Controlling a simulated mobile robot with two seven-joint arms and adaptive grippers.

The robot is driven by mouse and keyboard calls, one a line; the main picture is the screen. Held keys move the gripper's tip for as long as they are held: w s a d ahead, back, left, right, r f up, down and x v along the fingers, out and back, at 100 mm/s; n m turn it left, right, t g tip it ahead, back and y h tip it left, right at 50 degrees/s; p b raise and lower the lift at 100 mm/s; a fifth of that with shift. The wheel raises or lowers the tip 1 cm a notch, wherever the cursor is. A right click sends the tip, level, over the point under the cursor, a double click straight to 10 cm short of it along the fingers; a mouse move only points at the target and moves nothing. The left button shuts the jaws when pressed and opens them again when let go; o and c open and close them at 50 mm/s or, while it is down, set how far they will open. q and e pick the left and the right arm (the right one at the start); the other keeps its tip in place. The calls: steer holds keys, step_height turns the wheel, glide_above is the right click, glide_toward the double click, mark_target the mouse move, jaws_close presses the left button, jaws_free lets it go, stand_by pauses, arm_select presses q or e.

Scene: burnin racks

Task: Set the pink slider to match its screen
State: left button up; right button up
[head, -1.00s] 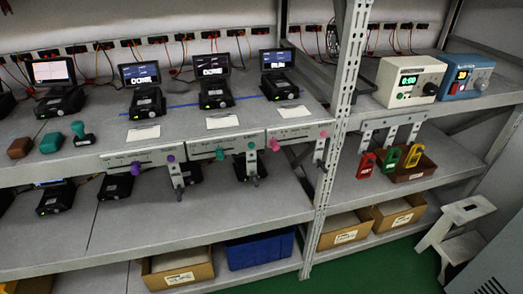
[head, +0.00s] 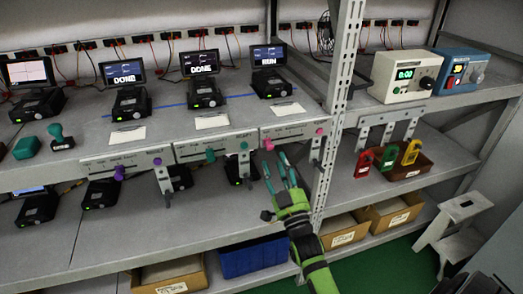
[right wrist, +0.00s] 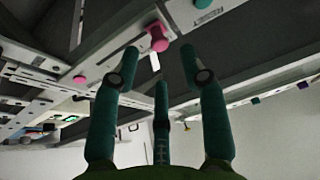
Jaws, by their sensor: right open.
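The pink slider knob (head: 268,144) sits at the left end of its pale panel (head: 293,132) on the front edge of the upper shelf. A smaller pink knob (head: 319,132) is near the panel's right end. The screen (head: 268,55) above that panel reads RUN. My right gripper (head: 277,163) is open and empty, just below and in front of the slider knob. In the right wrist view the slider knob (right wrist: 157,36) shows beyond the open fingers (right wrist: 160,65), apart from them. My left gripper is not in view.
Neighbouring panels carry a teal knob (head: 210,154) and a purple knob (head: 119,173); their screens read DONE. Small levers hang below the panels. A rack upright (head: 338,110) stands just right of the pink panel. Cardboard bins and a blue bin (head: 252,257) are below.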

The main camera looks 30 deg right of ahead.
mark_target(271, 149)
steer(key=p+x, duration=0.1)
steer(key=x, duration=0.4)
steer(key=shift+w+f, duration=0.1)
jaws_close()
